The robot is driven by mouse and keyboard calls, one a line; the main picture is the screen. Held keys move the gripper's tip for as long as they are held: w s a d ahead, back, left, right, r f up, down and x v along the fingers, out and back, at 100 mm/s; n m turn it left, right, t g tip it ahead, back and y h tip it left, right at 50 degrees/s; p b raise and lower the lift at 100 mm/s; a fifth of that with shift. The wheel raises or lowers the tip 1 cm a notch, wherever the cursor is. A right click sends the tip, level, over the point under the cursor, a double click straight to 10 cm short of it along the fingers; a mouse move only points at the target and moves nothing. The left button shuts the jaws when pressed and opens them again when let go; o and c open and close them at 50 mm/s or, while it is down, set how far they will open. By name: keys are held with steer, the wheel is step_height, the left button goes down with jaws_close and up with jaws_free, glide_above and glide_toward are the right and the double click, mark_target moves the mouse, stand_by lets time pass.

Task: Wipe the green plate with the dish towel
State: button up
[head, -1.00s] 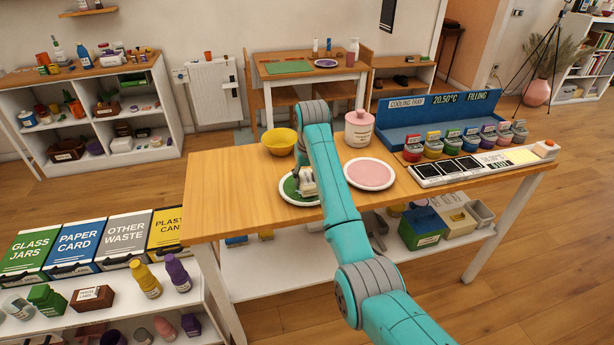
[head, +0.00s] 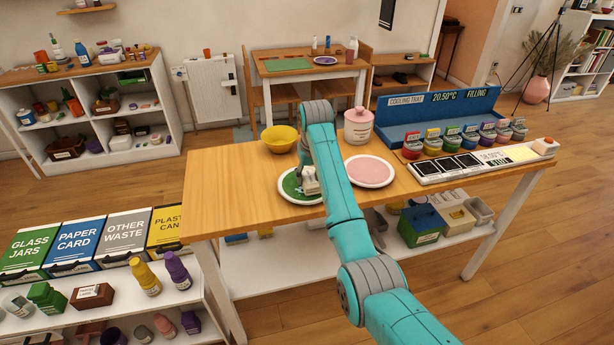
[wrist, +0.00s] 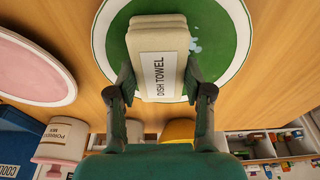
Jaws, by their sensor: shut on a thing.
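The green plate (head: 290,188) has a white rim and lies on the wooden table, left of the pink plate. In the wrist view the green plate (wrist: 228,30) shows a few pale blue-white smudges right of the towel. The dish towel (wrist: 165,35) is a folded cream block with a "DISH TOWEL" label. My gripper (wrist: 160,80) is shut on it, one finger on each side. In the head view the towel (head: 311,186) is over the right part of the green plate, partly hidden by my arm. It appears to rest on the plate; exact contact is hard to see.
The pink plate (head: 370,171) lies close on the right. A yellow bowl (head: 279,138) and a pink lidded jar (head: 358,127) stand behind. A blue cooling tray (head: 440,112) and several small jars fill the table's right back. The table's left end is clear.

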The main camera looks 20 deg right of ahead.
stand_by(0.3)
steer(key=shift+a, duration=1.05)
steer(key=shift+d, duration=0.15)
steer(key=shift+d, duration=0.95)
steer(key=shift+f, duration=0.1)
steer(key=shift+a, duration=1.1)
steer(key=shift+d, duration=0.15)
